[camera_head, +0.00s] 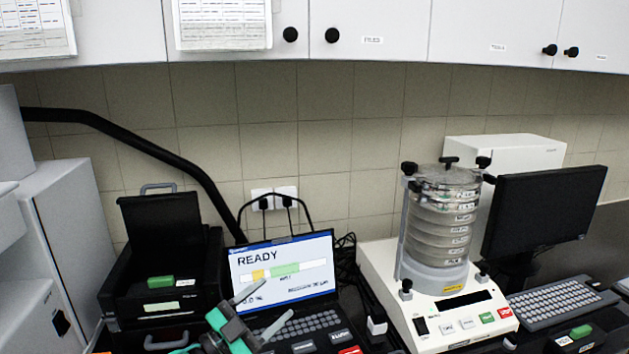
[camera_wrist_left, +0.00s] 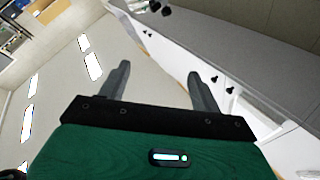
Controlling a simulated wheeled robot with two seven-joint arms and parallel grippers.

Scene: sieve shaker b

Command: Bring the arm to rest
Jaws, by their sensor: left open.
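My left gripper (camera_head: 262,310) is at the bottom of the head view, in front of the laptop (camera_head: 282,275). Its two grey fingers are spread apart with nothing between them. In the left wrist view the open fingers (camera_wrist_left: 162,85) point toward wall cabinets and ceiling lights, and no object is between them. The laptop screen behind the gripper reads READY, and the gripper covers part of its keyboard. My right gripper is in neither view.
A sieve shaker (camera_head: 440,235) with a clamped sieve stack stands right of the laptop. A black case (camera_head: 160,255) with its lid up is at left. A monitor (camera_head: 545,215) and keyboard (camera_head: 563,303) are at far right. Wall cabinets (camera_head: 375,30) hang above.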

